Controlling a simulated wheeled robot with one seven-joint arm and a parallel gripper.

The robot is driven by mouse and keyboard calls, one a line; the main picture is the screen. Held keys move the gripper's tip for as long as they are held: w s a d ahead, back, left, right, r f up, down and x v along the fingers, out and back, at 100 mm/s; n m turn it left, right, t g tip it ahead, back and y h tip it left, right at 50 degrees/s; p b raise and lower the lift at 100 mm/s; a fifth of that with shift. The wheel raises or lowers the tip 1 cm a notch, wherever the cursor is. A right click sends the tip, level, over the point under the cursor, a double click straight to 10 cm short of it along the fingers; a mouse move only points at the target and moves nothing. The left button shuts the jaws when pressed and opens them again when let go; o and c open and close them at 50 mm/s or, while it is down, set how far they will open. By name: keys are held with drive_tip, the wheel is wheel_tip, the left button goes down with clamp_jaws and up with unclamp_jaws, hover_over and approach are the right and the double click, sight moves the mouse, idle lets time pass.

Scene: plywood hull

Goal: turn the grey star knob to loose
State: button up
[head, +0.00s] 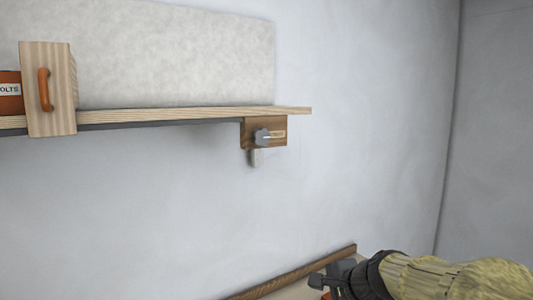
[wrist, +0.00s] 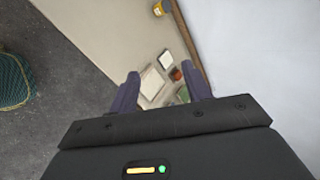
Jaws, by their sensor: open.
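The grey star knob (head: 262,137) sits on a brown wooden block (head: 279,126) under the right end of the wall shelf in the head view. A pale slot or pointer runs to the right of the knob on the block. My gripper (head: 318,282) is low in the head view, below and right of the knob and well apart from it. In the wrist view my gripper (wrist: 160,90) has its two fingers spread with nothing held between them. The knob cannot be made out in the wrist view.
The wooden shelf (head: 190,115) carries a light wooden block with an orange handle (head: 44,90) and a red labelled container (head: 10,92). A brown wooden edge (head: 300,270) lies beside my gripper. A green woven object (wrist: 14,80) stands on the grey floor in the wrist view.

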drive_tip(key=w+a+r+m+t+y, duration=0.1)
drive_tip(key=r+m+t+y, duration=0.1)
drive_tip(key=r, duration=0.8)
drive_tip(key=w+a+r+m+t+y+p, duration=0.1)
drive_tip(key=r+m, duration=0.4)
drive_tip(key=r, duration=0.5)
drive_tip(key=w+a+r+m+t+y, duration=0.1)
drive_tip(key=w+r+m+t+y, duration=0.2)
drive_tip(key=r, duration=0.7)
drive_tip(key=shift+a+r+m+t, duration=0.3)
drive_tip(key=shift+r+m+t, duration=0.1)
drive_tip(key=shift+t, duration=0.1)
